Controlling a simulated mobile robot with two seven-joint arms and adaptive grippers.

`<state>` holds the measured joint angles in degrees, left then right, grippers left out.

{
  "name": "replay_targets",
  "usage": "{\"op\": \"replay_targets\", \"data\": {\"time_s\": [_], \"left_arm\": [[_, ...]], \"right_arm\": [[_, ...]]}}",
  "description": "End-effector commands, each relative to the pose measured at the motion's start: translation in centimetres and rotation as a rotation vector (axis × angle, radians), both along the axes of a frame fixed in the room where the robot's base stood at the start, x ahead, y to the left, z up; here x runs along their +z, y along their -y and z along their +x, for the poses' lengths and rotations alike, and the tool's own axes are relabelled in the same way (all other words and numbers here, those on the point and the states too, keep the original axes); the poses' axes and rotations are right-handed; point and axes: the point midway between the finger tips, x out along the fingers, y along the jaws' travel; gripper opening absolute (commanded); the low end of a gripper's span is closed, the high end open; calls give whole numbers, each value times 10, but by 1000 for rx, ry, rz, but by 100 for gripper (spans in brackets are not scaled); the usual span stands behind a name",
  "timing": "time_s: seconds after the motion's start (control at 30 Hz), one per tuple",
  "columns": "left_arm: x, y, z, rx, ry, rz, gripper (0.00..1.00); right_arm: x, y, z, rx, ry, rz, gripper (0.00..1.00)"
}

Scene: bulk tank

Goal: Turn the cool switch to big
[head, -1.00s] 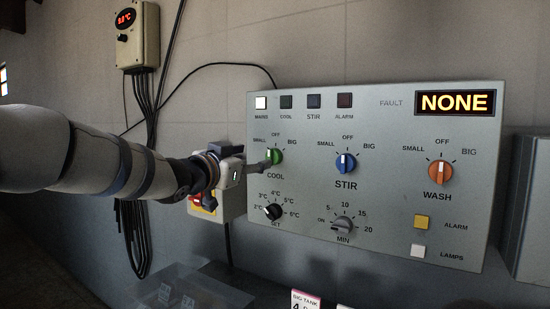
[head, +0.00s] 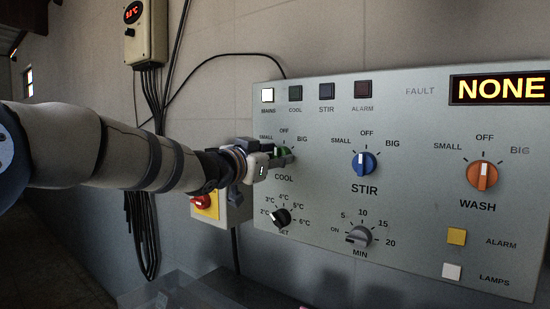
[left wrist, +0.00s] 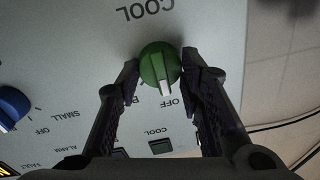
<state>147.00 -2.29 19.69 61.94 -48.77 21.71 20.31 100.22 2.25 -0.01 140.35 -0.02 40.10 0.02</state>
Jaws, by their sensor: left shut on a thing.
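The cool switch is a green knob (head: 285,151) on the grey control panel, marked SMALL, OFF and BIG. In the left wrist view, which is upside down, the green knob (left wrist: 158,64) has its white pointer toward OFF, with part of the BIG label beside it. My left gripper (head: 283,158) is at the knob and covers much of it in the head view. In the left wrist view its fingers lie on both sides of the knob, shut on it. My right gripper is not in view.
The stir knob (head: 364,162) and wash knob (head: 483,175) sit to the right. Below the cool switch is the black set dial (head: 281,217), beside the min dial (head: 359,236). The fault display (head: 499,89) reads NONE.

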Motion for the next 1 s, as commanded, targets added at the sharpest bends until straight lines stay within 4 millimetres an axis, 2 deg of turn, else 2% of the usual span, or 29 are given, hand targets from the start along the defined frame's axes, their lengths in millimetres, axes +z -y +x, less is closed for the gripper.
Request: {"op": "replay_targets", "data": {"time_s": [0.43,1.0], "left_arm": [[1,0,0,0,56,77,6],[-1,1,0,0,341,470,6]], "right_arm": [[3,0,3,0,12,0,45],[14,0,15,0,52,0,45]]}}
